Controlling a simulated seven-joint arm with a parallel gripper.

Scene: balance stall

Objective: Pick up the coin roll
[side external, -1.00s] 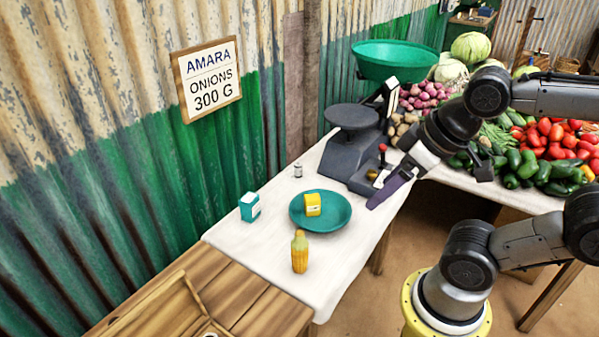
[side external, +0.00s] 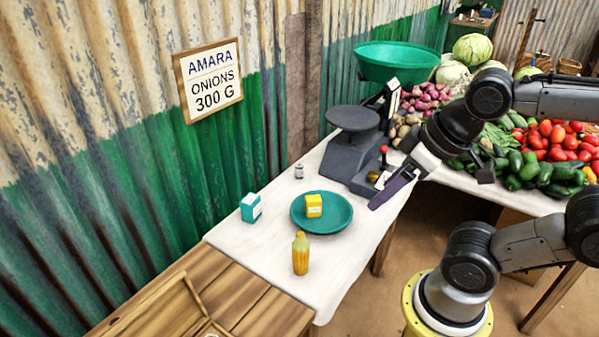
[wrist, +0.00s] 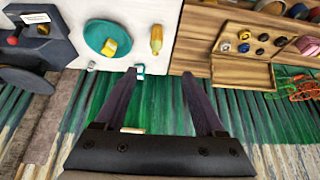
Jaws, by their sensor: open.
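A small grey-silver cylinder (side external: 299,171) stands upright on the white cloth near the corrugated wall, left of the scale. It is the likeliest coin roll, but it is too small to be sure. It seems to show as a small pale thing in the wrist view (wrist: 91,66). My gripper (side external: 392,190) is over the cloth's right edge, in front of the scale and well to the right of the cylinder. In the wrist view my gripper (wrist: 159,76) has its two dark purple fingers wide apart, with nothing held between them.
A teal dish (side external: 341,222) holds a yellow block (side external: 314,205). A teal box (side external: 251,208) and a yellow bottle (side external: 300,254) stand beside it. The dark scale (side external: 352,150) is next to my gripper. Bare cloth lies between dish and scale.

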